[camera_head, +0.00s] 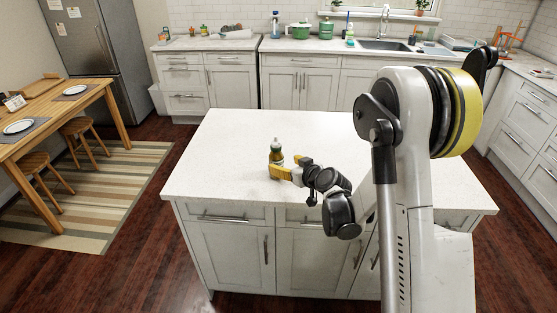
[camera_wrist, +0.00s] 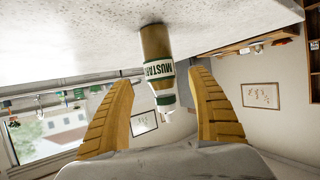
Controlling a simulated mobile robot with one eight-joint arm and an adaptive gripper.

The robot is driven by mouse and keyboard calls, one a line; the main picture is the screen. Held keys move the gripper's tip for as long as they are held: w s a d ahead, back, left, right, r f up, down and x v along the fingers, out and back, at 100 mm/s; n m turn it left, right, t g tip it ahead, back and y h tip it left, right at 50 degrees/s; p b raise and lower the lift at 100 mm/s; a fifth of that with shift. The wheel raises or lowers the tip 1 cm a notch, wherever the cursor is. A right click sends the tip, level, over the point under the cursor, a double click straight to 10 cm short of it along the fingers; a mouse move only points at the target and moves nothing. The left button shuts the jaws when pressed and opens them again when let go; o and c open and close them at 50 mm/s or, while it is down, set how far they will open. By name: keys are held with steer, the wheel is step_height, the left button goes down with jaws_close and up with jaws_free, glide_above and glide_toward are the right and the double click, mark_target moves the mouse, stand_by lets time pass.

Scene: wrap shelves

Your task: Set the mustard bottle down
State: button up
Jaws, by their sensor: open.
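The mustard bottle (camera_head: 276,152) stands upright on the white island countertop (camera_head: 235,140), near its middle. It has a brownish-yellow body, a dark and white label and a pale cap. In the wrist view the bottle (camera_wrist: 157,65) appears upside down, with its base on the countertop (camera_wrist: 90,35) and its label reading "MUSTARD". My gripper (camera_head: 287,167) has yellow fingers and is beside the bottle at the island. In the wrist view my gripper (camera_wrist: 163,105) is open, with one finger on each side of the bottle and visible gaps to both.
The rest of the island top is clear. A back counter (camera_head: 340,46) holds a green pot (camera_head: 300,30), a sink (camera_head: 385,45) and small items. A wooden table (camera_head: 50,125) with plates and stools stands at the left, near a fridge (camera_head: 85,45).

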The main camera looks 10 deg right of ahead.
steer(key=s+a+r+m+g+h, duration=0.1)
steer(key=s+a+r+g, duration=0.1)
steer(key=s+r, duration=0.55)
steer(key=s+a+r+g, duration=0.15)
steer(key=s+r, duration=0.25)
steer(key=s, duration=0.6)
steer(key=s+d+r+m+g+h, duration=0.1)
steer(key=s+m+g+h, duration=0.1)
steer(key=s, duration=1.6)
steer(key=shift+s+d+r+h+p, duration=0.2)
steer(key=shift+d+h+p, duration=0.1)
steer(key=shift+d+h, duration=0.1)
